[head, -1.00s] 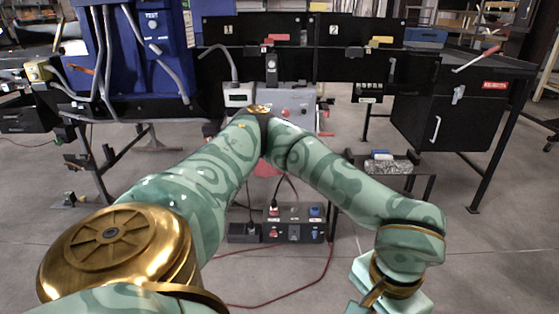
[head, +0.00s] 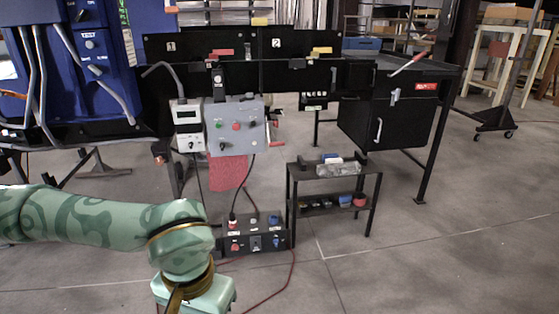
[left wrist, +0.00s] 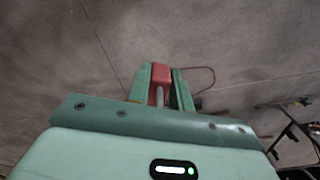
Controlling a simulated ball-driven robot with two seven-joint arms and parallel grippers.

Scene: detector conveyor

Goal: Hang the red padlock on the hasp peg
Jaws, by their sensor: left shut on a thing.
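My left gripper (left wrist: 160,96) is shut on the red padlock (left wrist: 161,74). The padlock's red body sits between the two green fingers in the left wrist view, with its grey shackle (left wrist: 159,96) toward the palm. In the head view, my left arm comes in from the left and its pale green gripper body is at the bottom edge; the fingertips and padlock are hidden there. A pale grey latch-like fitting (head: 394,96) is on the front of the black cabinet (head: 375,122) at right. I cannot tell whether it is the hasp peg. My right gripper is not in view.
A grey control box (head: 236,126) hangs below the black conveyor frame. A low black shelf (head: 335,171) stands in front of the cabinet. A black switch box (head: 257,240) and red cable (head: 285,276) lie on the floor.

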